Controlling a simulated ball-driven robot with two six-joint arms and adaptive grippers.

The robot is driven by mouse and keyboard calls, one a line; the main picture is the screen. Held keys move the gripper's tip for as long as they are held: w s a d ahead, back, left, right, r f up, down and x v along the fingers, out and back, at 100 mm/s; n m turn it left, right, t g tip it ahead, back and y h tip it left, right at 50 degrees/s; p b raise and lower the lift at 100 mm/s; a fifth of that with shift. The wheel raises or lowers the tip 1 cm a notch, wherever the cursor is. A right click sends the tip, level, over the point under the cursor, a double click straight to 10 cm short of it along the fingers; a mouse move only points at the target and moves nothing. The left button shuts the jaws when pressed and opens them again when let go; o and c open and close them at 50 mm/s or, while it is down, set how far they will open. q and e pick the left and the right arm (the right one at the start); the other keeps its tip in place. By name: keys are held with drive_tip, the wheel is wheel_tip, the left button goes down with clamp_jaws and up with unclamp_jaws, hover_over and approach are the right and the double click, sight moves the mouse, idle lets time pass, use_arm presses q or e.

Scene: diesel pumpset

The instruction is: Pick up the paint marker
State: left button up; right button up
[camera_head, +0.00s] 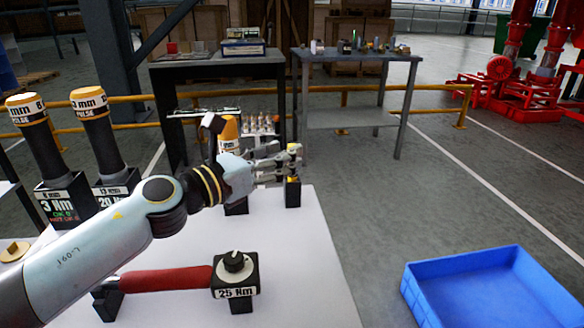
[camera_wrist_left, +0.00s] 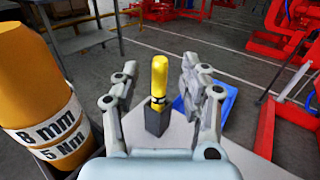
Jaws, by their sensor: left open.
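The yellow paint marker (camera_wrist_left: 159,76) stands upright in a small dark holder (camera_wrist_left: 156,118) near the table's far edge, in the left wrist view. In the left wrist view the marker shows in the gap between the two fingers (camera_wrist_left: 158,86), apart from both. Whether it is fully between the fingertips I cannot tell. My right gripper is not in view.
An orange driver marked 8 mm, 5 Nm (camera_wrist_left: 45,105) stands close beside my left gripper. Two black drivers (camera_head: 95,125) stand at the left. A red-handled 25 Nm tool (camera_head: 170,279) lies in front on the white table (camera_head: 300,280). A blue crate (camera_head: 490,290) is at the lower right.

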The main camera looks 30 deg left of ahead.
use_arm(q)
drive_tip(key=shift+x, duration=1.15)
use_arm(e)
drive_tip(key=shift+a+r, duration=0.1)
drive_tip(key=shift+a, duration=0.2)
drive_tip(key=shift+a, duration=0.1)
use_arm(q)
clamp_jaws()
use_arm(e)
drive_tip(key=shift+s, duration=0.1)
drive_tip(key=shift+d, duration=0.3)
